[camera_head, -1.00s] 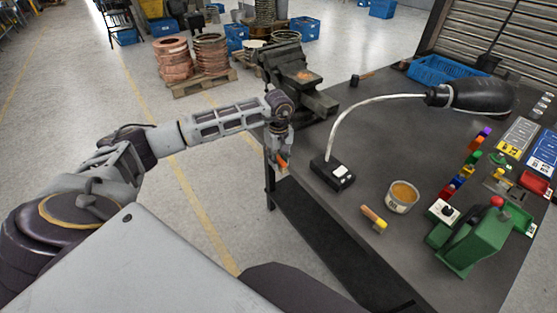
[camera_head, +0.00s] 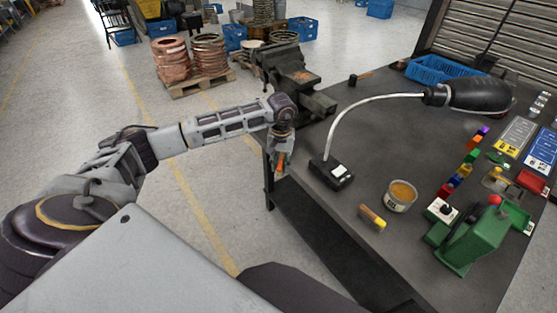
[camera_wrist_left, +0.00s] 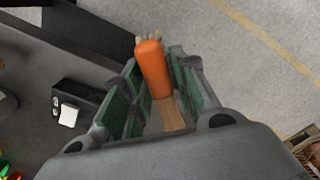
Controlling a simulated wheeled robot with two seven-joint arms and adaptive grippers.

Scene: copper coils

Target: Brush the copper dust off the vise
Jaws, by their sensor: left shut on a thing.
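The dark vise (camera_head: 285,66) stands at the far left corner of the workbench. A patch of copper dust (camera_head: 302,75) lies on top of it. My left gripper (camera_head: 279,168) is shut on a brush with an orange part, held at the bench's left edge, nearer to me than the vise and apart from it. In the left wrist view the brush (camera_wrist_left: 150,68) sits between the green-padded fingers, with an orange part and a wooden part; pale tips show behind the orange end. My right gripper is not in view.
On the workbench (camera_head: 320,225) a lamp (camera_head: 470,97) on a curved stem rises from a black base (camera_head: 331,174) near the gripper. Copper coils (camera_head: 172,60) sit on a floor pallet.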

